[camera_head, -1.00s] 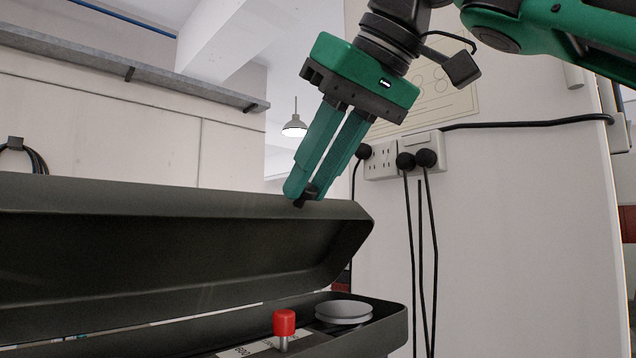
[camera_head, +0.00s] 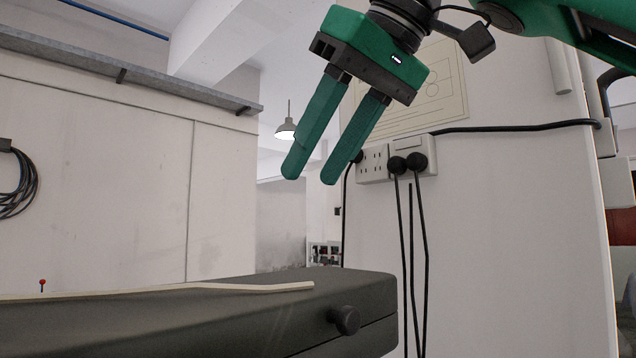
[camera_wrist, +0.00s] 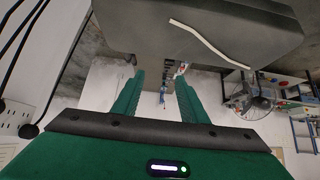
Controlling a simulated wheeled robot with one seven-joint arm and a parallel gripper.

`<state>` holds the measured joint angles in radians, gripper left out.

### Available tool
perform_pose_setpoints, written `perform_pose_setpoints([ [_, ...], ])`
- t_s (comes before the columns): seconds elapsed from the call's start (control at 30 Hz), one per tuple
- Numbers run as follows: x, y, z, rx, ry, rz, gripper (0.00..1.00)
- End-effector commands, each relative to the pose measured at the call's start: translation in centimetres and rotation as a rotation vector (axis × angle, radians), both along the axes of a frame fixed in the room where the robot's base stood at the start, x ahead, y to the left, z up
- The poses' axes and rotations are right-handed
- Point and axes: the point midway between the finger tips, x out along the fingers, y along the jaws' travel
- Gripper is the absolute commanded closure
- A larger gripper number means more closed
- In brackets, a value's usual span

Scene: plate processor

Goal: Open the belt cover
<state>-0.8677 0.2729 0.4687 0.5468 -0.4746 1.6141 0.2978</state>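The belt cover (camera_head: 230,318) is a long dark grey lid at the bottom of the head view. It lies down on its base, with a seam visible at the lower right. A dark round knob (camera_head: 344,320) sticks out of its side near the right end. My gripper (camera_head: 309,178) is above the cover, clear of it and of the knob. Its two green fingers are apart with nothing between them. In the wrist view the fingers (camera_wrist: 158,95) are also apart, and the cover (camera_wrist: 195,35) fills the top. The inside of the machine is hidden.
A thin beige strip (camera_head: 240,287) lies along the cover's top. A white wall panel with a socket (camera_head: 396,160) and hanging black cables stands behind to the right. Coiled cable (camera_head: 18,185) hangs on the left wall. The space around my gripper above the cover is clear.

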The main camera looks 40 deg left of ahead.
Motion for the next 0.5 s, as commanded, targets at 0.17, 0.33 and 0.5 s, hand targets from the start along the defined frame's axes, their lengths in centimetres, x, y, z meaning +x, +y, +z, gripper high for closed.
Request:
perform_pose_setpoints([
  [0.17, -0.1, -1.7, 1.9, 0.003, 0.0, -0.001, 0.61],
  [0.33, -0.2, -2.6, 2.8, 0.001, 0.001, -0.001, 0.61],
  [0.5, -0.2, -2.9, 3.1, 0.001, 0.002, -0.001, 0.61],
])
